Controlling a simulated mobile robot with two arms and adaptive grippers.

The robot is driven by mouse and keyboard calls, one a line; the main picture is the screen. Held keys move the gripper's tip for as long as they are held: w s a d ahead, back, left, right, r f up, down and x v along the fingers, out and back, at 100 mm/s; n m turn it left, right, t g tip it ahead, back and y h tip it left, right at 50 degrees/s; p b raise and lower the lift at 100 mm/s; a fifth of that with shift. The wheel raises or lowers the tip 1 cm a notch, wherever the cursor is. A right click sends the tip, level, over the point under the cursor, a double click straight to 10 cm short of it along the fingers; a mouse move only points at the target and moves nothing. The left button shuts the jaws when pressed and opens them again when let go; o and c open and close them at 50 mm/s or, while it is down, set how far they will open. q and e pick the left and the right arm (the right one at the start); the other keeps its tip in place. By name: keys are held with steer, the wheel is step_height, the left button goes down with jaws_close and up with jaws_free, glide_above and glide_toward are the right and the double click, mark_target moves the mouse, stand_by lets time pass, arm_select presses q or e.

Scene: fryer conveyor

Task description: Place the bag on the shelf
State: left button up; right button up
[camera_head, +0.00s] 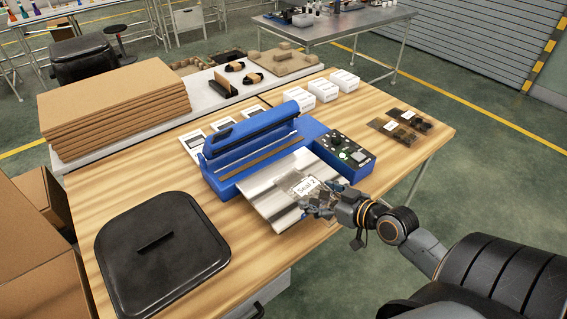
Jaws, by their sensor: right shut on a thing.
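A clear bag with a white label reading "Seal 2" (305,187) is over the front of the silver metal shelf (262,196) of the blue sealing machine (237,138). My right gripper (318,203) is at the near right edge of the shelf, shut on the bag. Its fingers cover part of the bag, and I cannot tell whether the bag touches the shelf. The sealer's long blue lid is raised above the shelf. My left gripper is not in view.
A black lid with a handle (160,250) lies on the wooden table at the front left. Two dark packed bags (389,130) lie at the right. White boxes (323,90) stand behind the sealer. Stacked cardboard (115,105) is at the back left. Table right of the sealer is partly clear.

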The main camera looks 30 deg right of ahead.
mark_target(320, 184)
steer(key=d, duration=0.1)
steer(key=d+m+h, duration=0.1)
steer(key=shift+d+r+p, duration=0.3)
steer(key=shift+r, duration=0.05)
steer(key=shift+w+d, duration=0.1)
steer(key=shift+w, duration=0.45)
steer(key=w+p, duration=0.1)
steer(key=w, duration=0.4)
steer(key=w+a+p, duration=0.1)
steer(key=w+p, duration=0.1)
steer(key=w, duration=0.3)
steer(key=w+p, duration=0.1)
steer(key=w, duration=0.5)
steer(key=shift+a, duration=0.3)
steer(key=shift+w+f, duration=0.15)
steer(key=shift+f, duration=0.25)
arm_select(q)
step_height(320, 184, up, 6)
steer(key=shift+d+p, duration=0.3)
arm_select(e)
steer(key=shift+f, duration=1.5)
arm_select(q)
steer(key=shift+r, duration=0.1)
